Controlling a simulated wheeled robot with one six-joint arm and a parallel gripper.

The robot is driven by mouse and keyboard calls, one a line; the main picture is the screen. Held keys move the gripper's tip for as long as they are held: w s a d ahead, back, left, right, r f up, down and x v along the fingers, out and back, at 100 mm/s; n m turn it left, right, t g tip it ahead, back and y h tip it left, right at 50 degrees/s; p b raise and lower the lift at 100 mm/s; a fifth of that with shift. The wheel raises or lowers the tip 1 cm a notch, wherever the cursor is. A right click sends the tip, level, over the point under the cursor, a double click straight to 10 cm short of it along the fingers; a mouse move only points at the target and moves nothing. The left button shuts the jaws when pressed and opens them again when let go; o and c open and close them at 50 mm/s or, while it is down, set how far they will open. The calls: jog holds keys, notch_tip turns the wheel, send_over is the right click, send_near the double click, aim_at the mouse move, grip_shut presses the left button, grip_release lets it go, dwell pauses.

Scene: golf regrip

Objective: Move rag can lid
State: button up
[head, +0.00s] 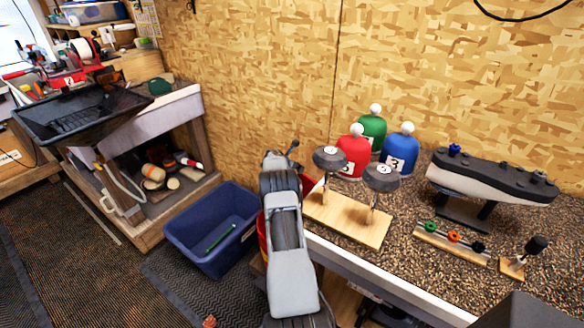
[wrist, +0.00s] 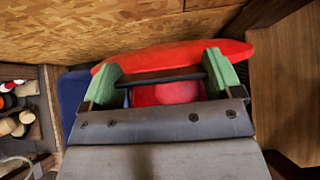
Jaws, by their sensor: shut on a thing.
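The red rag can lid (wrist: 170,55) shows in the wrist view as a wide red rounded shape just beyond my fingers. My gripper (wrist: 161,76) has green fingertips on both ends of a dark bar, which looks like the lid's handle, and is shut on it. A red, lighter-centred surface shows below the bar between the fingers. In the head view my arm hides the gripper and most of the red can (head: 262,233); only red edges show beside the arm. I cannot tell how far the lid is from the can's rim.
A blue bin (head: 185,232) with a green stick in it stands left of my arm. A wooden wall rises behind.

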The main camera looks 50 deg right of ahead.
jog(key=o, duration=1.1)
jog(key=shift+f, duration=0.3)
jog(key=shift+r, duration=0.1)
